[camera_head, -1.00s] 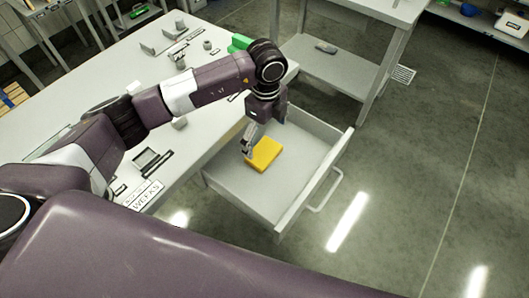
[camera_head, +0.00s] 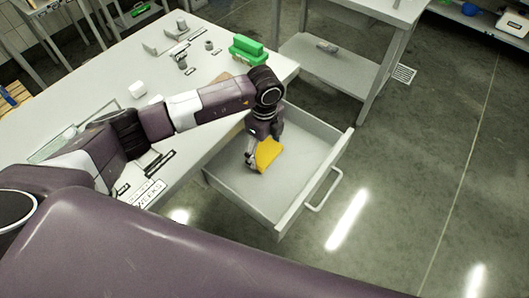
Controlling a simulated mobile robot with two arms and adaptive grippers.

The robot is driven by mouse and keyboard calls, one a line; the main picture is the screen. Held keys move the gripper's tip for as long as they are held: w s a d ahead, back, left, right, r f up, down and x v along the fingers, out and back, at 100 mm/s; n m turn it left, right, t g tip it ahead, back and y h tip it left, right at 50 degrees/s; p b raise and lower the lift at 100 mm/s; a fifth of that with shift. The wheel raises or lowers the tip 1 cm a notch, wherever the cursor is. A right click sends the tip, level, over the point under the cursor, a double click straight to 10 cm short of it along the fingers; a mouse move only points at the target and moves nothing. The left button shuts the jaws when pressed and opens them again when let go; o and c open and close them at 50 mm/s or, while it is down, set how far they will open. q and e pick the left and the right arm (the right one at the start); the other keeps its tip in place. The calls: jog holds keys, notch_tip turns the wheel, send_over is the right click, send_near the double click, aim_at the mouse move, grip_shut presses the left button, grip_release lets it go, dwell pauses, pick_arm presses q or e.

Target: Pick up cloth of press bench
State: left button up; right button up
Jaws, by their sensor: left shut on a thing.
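A yellow folded cloth (camera_head: 268,154) is in the open drawer (camera_head: 229,183) of the bench (camera_head: 75,117). My left gripper (camera_head: 253,161) points down into the drawer and is shut on the cloth's left side. The cloth now looks narrower and tilted, and part of it is hidden behind the gripper. I cannot tell whether it is clear of the drawer floor. My right gripper is not in view.
A second table with a lower shelf (camera_head: 335,72) stands behind the drawer. The floor at the right is clear.

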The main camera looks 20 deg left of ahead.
aim_at(264, 151)
pick_arm(q)
jog(key=shift+c, duration=1)
jog(key=shift+r, duration=0.25)
notch_tip(264, 151, up, 20)
jog(key=b, duration=0.1)
jog(key=shift+f+b, duration=0.25)
jog(key=shift+b, duration=0.1)
jog(key=o, duration=0.5)
jog(key=c, duration=0.5)
jog(key=shift+o, duration=0.2)
